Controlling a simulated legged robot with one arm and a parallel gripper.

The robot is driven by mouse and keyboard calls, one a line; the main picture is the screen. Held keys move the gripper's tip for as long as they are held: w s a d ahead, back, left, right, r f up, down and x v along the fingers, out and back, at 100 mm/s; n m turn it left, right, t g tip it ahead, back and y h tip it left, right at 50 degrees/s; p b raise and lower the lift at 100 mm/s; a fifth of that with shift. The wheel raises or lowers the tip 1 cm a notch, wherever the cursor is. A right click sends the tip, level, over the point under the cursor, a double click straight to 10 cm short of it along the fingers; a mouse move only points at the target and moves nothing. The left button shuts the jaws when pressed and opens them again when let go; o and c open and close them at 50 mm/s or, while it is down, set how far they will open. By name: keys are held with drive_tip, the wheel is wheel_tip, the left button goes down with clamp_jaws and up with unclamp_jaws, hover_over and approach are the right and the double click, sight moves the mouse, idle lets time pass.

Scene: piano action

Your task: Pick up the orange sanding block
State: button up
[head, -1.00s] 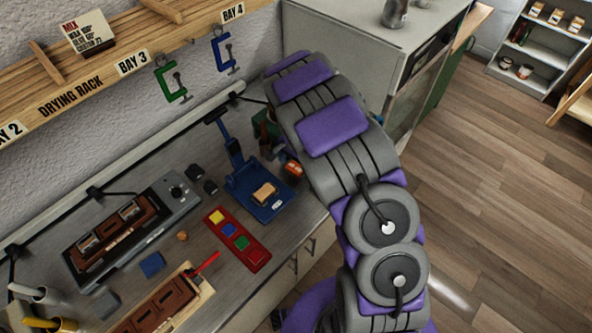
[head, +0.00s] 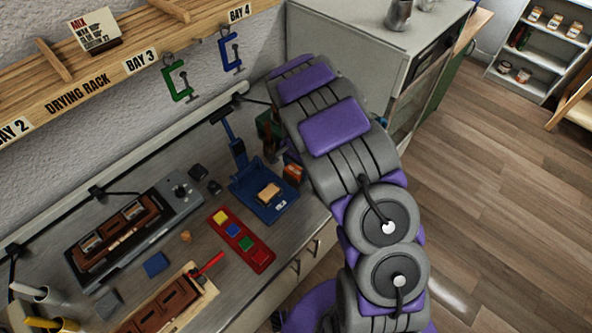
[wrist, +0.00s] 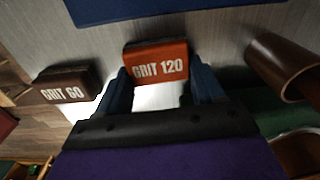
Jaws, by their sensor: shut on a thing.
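The orange sanding block, marked GRIT 120 (wrist: 158,66), sits between the two blue fingers of my gripper (wrist: 160,80) in the wrist view. The fingers are shut on its sides. In the head view the orange block (head: 293,172) shows beside the right edge of a blue tray, partly covered by my arm. Whether its underside touches the bench cannot be told. A dark brown block marked GRIT 60 (wrist: 66,88) lies to the left of my gripper in the wrist view, apart from it.
A brown cylinder (wrist: 282,70) is close on the right in the wrist view. The blue tray (head: 250,199) holds a small tan item. A red strip with coloured squares (head: 262,256) lies nearby. A grey cabinet (head: 345,45) stands behind my arm.

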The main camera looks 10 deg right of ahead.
drive_tip(key=shift+d, duration=0.4)
drive_tip(key=shift+d+r, duration=0.35)
drive_tip(key=shift+r, duration=0.05)
drive_tip(key=r, duration=0.1)
drive_tip(key=r+p, duration=0.1)
drive_tip(key=r, duration=0.1)
drive_tip(key=shift+s+a, duration=0.1)
drive_tip(key=shift+a, duration=0.1)
drive_tip(key=s+d, duration=0.2)
drive_tip(key=s, duration=0.2)
drive_tip(key=s+d+p, duration=0.1)
drive_tip(key=s+d, duration=0.1)
drive_tip(key=s, duration=0.2)
drive_tip(key=s+d+r, duration=0.1)
drive_tip(key=s+d, duration=0.2)
drive_tip(key=s, duration=0.2)
drive_tip(key=shift+s+r, duration=0.1)
drive_tip(key=shift+s+d, duration=0.3)
drive_tip(key=shift+d, duration=0.1)
drive_tip(key=o, duration=0.4)
drive_tip(key=shift+a, duration=0.1)
drive_tip(key=c, duration=0.3)
drive_tip(key=shift+w, duration=0.1)
drive_tip(key=shift+c, duration=0.3)
